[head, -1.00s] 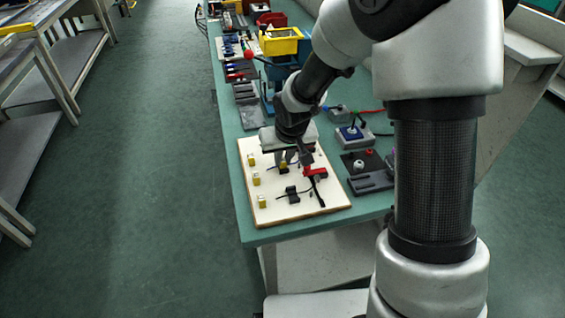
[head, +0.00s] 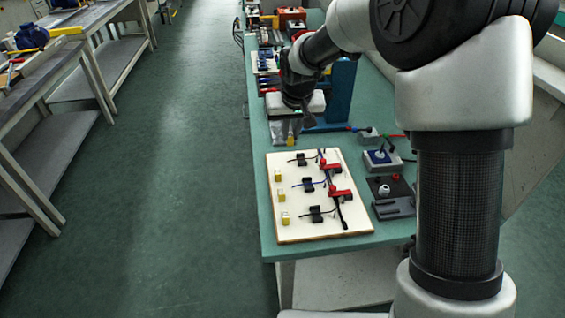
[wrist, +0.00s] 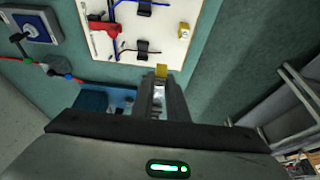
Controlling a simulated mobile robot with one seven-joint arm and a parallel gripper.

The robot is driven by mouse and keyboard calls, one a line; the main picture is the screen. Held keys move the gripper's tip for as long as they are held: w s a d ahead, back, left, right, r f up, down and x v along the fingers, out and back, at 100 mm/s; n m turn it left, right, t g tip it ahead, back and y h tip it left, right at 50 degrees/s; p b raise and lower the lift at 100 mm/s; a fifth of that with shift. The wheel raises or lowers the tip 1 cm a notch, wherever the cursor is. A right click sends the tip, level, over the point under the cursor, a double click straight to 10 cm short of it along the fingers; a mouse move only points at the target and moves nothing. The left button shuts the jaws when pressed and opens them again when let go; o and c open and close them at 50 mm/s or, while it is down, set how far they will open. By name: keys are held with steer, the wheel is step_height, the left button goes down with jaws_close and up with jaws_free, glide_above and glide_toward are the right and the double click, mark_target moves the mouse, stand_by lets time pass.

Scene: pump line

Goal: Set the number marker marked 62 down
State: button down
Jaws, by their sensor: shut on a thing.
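My gripper (head: 291,134) is shut on a small yellow number marker (head: 291,141), just beyond the far edge of the white board. In the wrist view the yellow marker (wrist: 161,70) shows between the fingertips (wrist: 161,82). Its number cannot be read. Three other yellow markers, (head: 278,176), (head: 282,195) and (head: 285,218), stand in a row along the left side of the white board (head: 300,231). I cannot tell how high the held marker is above the bench.
The board carries black clips (head: 308,185), dark leads and red parts (head: 341,192). A blue-topped box (head: 381,156) and dark trays (head: 393,208) stand right of it. A blue stand (head: 342,90) rises behind. The green bench's left edge is close to the gripper.

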steer(key=w+a+f, duration=0.2)
steer(key=a+f, duration=0.1)
steer(key=w+a+f+b, duration=0.1)
steer(key=f, duration=0.1)
steer(key=shift+w+a+f, duration=0.15)
steer(key=shift+w+a, duration=0.05)
steer(key=shift+a, duration=0.15)
steer(key=shift+f+b, duration=0.4)
steer(key=shift+f, duration=2)
steer(key=shift+f, duration=0.1)
steer(key=shift+f, duration=0.2)
steer(key=c, duration=1.7)
jaws_free()
steer(key=shift+r, duration=0.1)
steer(key=shift+c, duration=0.2)
